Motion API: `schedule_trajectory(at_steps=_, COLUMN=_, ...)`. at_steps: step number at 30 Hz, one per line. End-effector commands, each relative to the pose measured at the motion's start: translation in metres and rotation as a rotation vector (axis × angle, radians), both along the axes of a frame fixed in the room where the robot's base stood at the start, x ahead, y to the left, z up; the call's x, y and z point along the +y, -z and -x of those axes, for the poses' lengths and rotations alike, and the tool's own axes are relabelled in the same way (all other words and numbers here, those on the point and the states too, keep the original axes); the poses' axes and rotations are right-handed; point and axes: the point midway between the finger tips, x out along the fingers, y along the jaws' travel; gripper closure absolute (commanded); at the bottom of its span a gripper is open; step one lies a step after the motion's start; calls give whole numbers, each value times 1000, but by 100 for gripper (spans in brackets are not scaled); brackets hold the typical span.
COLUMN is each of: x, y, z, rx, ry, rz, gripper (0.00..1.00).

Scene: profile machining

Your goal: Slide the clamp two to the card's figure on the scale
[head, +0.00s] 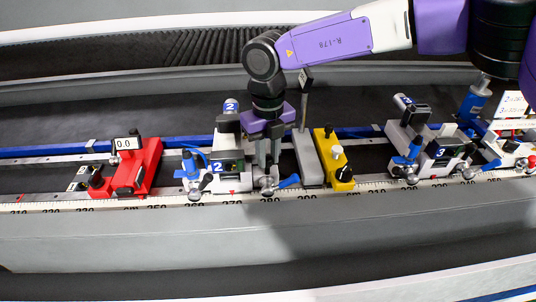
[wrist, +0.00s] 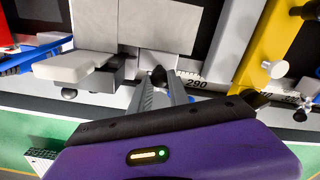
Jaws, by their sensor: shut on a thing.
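Clamp two (head: 230,170), a grey and white block with blue number 2 labels and blue levers, sits on the rail left of centre. My gripper (head: 267,172) reaches down at its right side and is shut on a part of it. In the wrist view the fingers (wrist: 160,92) close on a small dark part at the grey clamp body (wrist: 160,25). The scale (head: 165,205) runs along the front rail; clamp two's small red pointer is near the 270 figure. The white card (head: 513,104) is at the far right, partly cut off, and its figures are too small to read.
A red block (head: 138,172) with a 0.0 display stands to the left. A yellow stop (head: 334,165) and a grey upright plate (head: 308,160) stand just right of my gripper. Clamp three (head: 440,153) is farther right. The rail between the red block and clamp two is clear.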

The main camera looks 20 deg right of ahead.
Motion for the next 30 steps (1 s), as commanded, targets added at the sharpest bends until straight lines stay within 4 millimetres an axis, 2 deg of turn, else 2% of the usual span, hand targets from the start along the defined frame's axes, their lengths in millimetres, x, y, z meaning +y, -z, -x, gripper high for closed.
schedule_trajectory(at_steps=12, x=1, y=-1, z=-1, rx=-2, ry=0, rz=-1, gripper=100)
schedule_trajectory(at_steps=22, x=30, y=-1, z=-11, rx=-5, ry=-3, rz=-3, gripper=100)
schedule_trajectory(at_steps=30, x=30, y=-2, z=-11, rx=-3, ry=0, rz=-1, gripper=100)
